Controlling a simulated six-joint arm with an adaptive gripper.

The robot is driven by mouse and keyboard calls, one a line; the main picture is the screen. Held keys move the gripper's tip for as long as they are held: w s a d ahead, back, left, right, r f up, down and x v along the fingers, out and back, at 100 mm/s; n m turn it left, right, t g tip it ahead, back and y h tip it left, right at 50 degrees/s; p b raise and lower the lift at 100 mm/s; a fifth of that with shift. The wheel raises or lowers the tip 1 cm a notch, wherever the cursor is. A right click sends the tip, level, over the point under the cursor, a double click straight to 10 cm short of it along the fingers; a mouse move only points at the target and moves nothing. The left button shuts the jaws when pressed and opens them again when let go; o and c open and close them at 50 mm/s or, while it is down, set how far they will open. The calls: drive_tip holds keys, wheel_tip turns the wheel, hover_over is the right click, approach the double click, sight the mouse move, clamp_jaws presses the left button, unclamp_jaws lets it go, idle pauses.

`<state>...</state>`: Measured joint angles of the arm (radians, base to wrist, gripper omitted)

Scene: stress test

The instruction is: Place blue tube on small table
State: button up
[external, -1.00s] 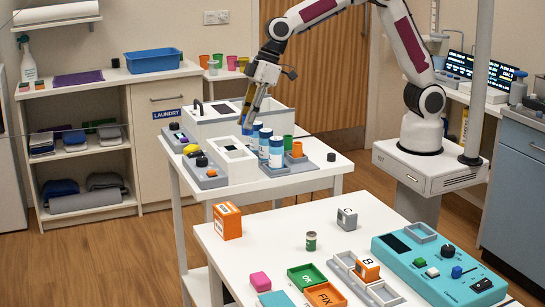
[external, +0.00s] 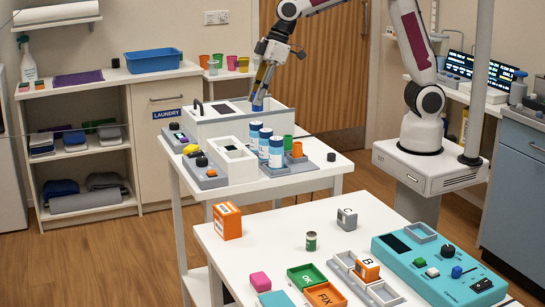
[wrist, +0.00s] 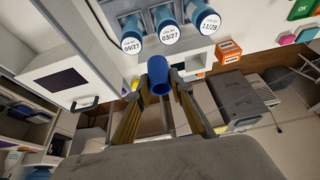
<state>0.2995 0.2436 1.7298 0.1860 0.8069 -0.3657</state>
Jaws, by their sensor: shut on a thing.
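My gripper (external: 261,88) is shut on a blue tube (external: 258,102) and holds it with its lower end down, above the white box unit at the back of the white cart table (external: 322,172). Several blue tubes with white dated caps or labels stand on the cart; three (external: 265,145) are in a row in front of my gripper. A larger white table (external: 300,222) stands nearer the camera. I cannot tell which table is the small one.
The near table has an orange box (external: 227,221), green and orange trays (external: 325,295) and a teal panel (external: 430,275). Its middle is mostly clear.

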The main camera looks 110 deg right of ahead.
drive_tip(key=s+d+m, duration=0.1)
drive_tip(key=s+d, duration=0.6)
drive_tip(key=s, duration=0.3)
wheel_tip(320, 180, down, 8)
drive_tip(key=shift+s+a, duration=0.15)
idle(0.4)
drive_tip(key=shift+f, duration=3.25)
drive_tip(key=shift+f, duration=0.3)
drive_tip(key=o, duration=1.1)
drive_tip(key=shift+c, duration=0.2)
drive_tip(key=v, duration=1.2)
drive_tip(key=shift+a, duration=0.2)
